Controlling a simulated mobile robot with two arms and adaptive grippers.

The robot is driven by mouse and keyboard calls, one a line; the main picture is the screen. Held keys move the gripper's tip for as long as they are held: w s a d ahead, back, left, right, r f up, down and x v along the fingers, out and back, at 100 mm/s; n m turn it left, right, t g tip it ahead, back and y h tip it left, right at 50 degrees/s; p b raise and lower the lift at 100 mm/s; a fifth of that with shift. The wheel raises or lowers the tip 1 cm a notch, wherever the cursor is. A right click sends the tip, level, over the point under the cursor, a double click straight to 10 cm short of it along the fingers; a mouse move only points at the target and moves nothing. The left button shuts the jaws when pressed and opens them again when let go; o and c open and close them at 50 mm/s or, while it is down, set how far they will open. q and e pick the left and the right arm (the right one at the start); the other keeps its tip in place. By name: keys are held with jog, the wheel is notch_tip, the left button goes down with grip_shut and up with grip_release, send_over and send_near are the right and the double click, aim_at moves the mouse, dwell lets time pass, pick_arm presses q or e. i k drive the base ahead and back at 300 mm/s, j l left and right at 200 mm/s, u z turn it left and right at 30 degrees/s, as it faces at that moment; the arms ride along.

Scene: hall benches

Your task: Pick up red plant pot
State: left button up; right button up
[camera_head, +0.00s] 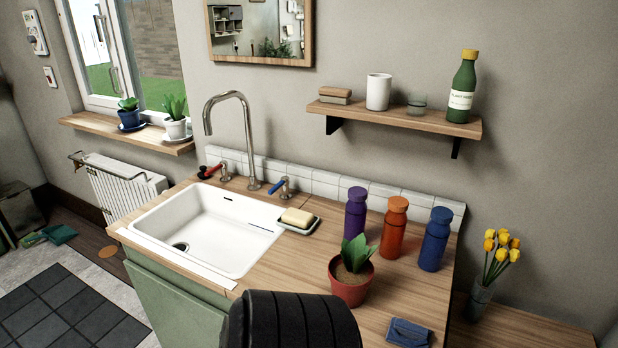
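The red plant pot (349,290) is a small terracotta-red pot with soil and broad green leaves. It stands upright on the wooden countertop (300,257), right of the sink and near the front. A dark ribbed part of my own body is in front of it at the bottom of the view, close to the pot's lower left side. I cannot tell whether they touch. Neither of my grippers shows in this view.
Purple (355,214), orange (393,226) and blue (435,239) bottles stand close behind and right of the pot. A soap dish (298,227) is behind left, beside the white sink (160,222). A folded blue item (409,333) lies front right. A shelf (400,118) hangs above.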

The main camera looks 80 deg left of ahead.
aim_at(350, 272)
jog(key=u, duration=2.1)
